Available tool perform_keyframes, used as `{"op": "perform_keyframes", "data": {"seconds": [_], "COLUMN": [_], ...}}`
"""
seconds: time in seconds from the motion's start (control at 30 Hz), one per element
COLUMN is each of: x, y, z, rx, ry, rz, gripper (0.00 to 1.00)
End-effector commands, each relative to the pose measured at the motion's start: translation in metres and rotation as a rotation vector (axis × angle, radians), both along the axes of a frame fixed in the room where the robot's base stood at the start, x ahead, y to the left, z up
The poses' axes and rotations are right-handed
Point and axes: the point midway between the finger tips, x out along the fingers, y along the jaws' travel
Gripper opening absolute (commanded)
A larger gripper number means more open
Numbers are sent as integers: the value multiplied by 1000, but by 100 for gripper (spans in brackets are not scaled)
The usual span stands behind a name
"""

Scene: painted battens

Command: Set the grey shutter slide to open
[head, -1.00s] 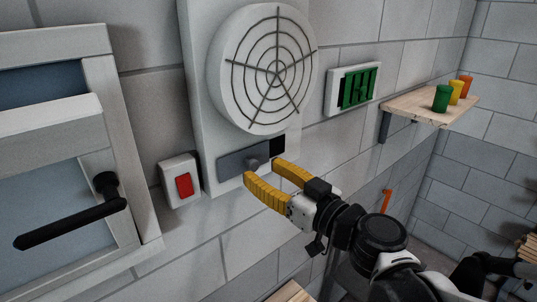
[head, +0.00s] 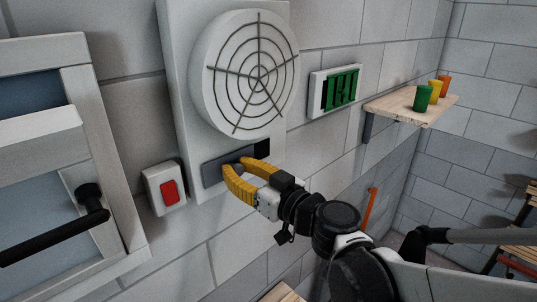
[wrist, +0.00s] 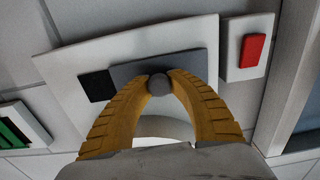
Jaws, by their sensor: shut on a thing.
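The grey shutter slide (head: 213,174) is a flat bar on the white vent panel, below the round grille. A black patch (head: 263,148) shows at its right end in the head view. My gripper (head: 238,166) is at the slide, its yellow fingers closed in on the slide's round knob. In the wrist view the knob (wrist: 159,85) sits between the fingertips of my gripper (wrist: 160,76). There the slide (wrist: 190,65) runs behind the fingertips, with the black patch (wrist: 97,86) at its left end. The fingers largely hide the knob in the head view.
A red switch (head: 169,192) is on the wall left of the slide, near the window with its black handle (head: 88,197). A green louvre (head: 343,90) is to the right. A wooden shelf (head: 385,107) with coloured cups juts out farther right.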

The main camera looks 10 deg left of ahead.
Motion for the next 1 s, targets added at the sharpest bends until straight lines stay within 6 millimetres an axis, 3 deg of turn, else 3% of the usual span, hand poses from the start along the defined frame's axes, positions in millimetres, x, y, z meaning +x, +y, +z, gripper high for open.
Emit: {"op": "perform_keyframes", "data": {"seconds": [0.13,0.4,0.77,0.8,0.83,0.87,1.0], "x": [8,48,52,52,52,52,52], "y": [-6,-35,-39,-39,-39,-39,-39], "z": [-2,-2,0,0,0,0,0], "rx": [-1,-1,-1,-1,-1,-1,-1], "ry": [-1,-1,0,0,0,0,0], "rz": [-4,-4,-3,-4,-4,-3,-2], "gripper": [0,0,0,33,42,47,47]}}
